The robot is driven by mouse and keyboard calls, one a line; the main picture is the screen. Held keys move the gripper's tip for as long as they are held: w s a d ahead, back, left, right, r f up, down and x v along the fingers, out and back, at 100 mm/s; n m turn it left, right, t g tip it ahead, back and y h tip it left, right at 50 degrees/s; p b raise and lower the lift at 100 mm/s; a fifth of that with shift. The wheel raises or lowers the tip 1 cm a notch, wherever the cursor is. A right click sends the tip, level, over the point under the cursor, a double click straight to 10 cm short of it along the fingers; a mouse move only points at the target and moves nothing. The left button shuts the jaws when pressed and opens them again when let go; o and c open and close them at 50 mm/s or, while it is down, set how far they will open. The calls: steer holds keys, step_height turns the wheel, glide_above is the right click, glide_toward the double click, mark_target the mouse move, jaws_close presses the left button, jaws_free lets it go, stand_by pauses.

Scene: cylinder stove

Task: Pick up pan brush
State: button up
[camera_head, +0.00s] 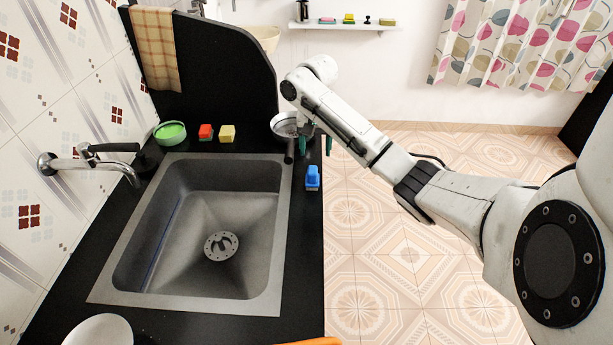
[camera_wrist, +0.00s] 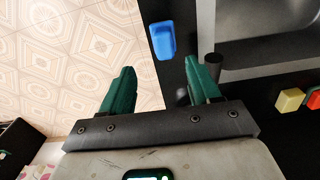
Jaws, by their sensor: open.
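A small blue brush-like item (camera_head: 312,178), which looks like the pan brush, lies on the black counter between the sink's right rim and the counter's edge. In the wrist view the blue item (camera_wrist: 163,40) is just beyond the fingertips, nearer the right finger. My gripper (camera_head: 315,146) is open with green fingers and is above the counter's right edge, behind the blue item. In the wrist view the gap of my gripper (camera_wrist: 159,66) is empty. The bristles of the blue item cannot be made out.
A round metal pan (camera_head: 284,124) with a dark handle is close left of my gripper. The sink (camera_head: 286,215) is left of the blue item. Red (camera_head: 205,131) and yellow (camera_head: 227,133) sponges and a green bowl (camera_head: 171,133) stand behind it. Right of the counter is open floor.

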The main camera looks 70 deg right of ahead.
mark_target(312, 169)
steer(key=f, duration=0.9)
steer(key=shift+w+a+p, duration=0.1)
steer(key=shift+w+p, duration=0.2)
steer(key=shift+r, duration=0.1)
steer(key=c, duration=1)
steer(key=shift+r, duration=0.1)
steer(key=shift+c, duration=0.2)
steer(key=shift+r, duration=0.6)
steer(key=s+r+p, duration=0.4)
steer(key=s+r, duration=0.7)
steer(key=s, duration=0.3)
steer(key=shift+r, duration=0.3)
